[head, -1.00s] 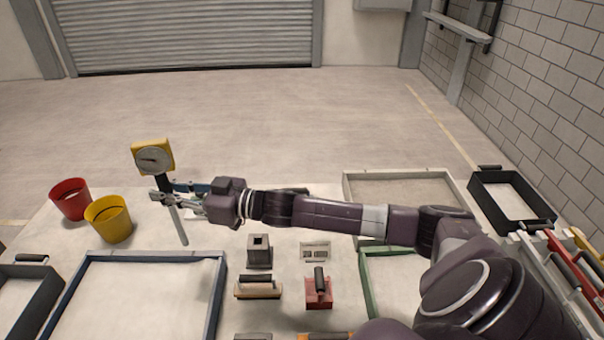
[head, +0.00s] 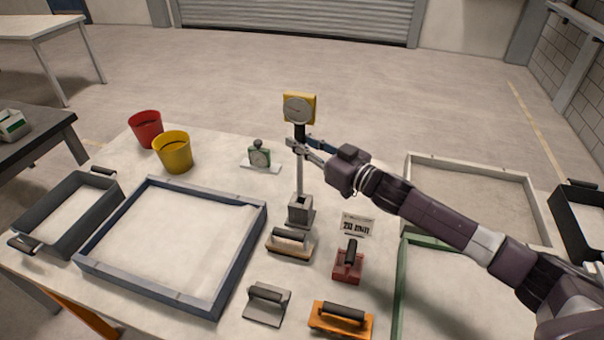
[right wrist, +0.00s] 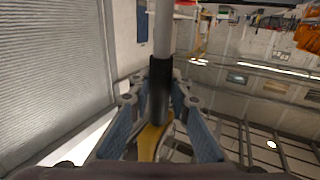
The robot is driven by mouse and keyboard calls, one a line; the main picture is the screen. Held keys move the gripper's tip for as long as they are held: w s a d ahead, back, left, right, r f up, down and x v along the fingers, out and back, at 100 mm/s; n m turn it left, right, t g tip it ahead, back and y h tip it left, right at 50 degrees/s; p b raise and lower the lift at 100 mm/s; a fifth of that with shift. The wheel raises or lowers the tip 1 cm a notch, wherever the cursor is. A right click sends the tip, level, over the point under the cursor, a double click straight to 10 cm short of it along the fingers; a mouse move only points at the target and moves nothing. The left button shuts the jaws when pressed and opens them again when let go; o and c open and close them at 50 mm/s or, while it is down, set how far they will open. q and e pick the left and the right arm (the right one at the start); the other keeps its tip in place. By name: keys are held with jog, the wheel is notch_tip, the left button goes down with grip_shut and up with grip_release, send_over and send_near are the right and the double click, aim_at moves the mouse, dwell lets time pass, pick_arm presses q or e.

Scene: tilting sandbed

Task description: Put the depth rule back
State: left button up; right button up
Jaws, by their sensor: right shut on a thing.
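The depth rule (head: 299,170) has a yellow head with a round dial, a black grip and a thin metal rod. My right gripper (head: 301,144) is shut on its black grip. The rule stands nearly upright, and its rod's lower end meets the top of the grey socket block (head: 300,212); I cannot tell whether it is inside the opening or just above or behind it. In the right wrist view, the blue-padded fingers (right wrist: 160,108) close around the black grip, with the rod (right wrist: 164,32) running past them. My left gripper is not in view.
Hand floats and a red tool (head: 348,264) lie in front of the block, beside a number card (head: 357,225). A green dial device (head: 260,156) stands behind left. A blue-framed sandbed (head: 257,232), red bucket (head: 146,129) and yellow bucket (head: 173,152) are left.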

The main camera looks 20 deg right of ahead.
aim_at(302, 173)
notch_tip(302, 173, down, 9)
jog(key=shift+f, duration=0.2)
dwell(0.4)
jog(key=shift+s+f, duration=0.1)
jog(key=shift+f, duration=0.1)
jog(key=o, duration=0.9)
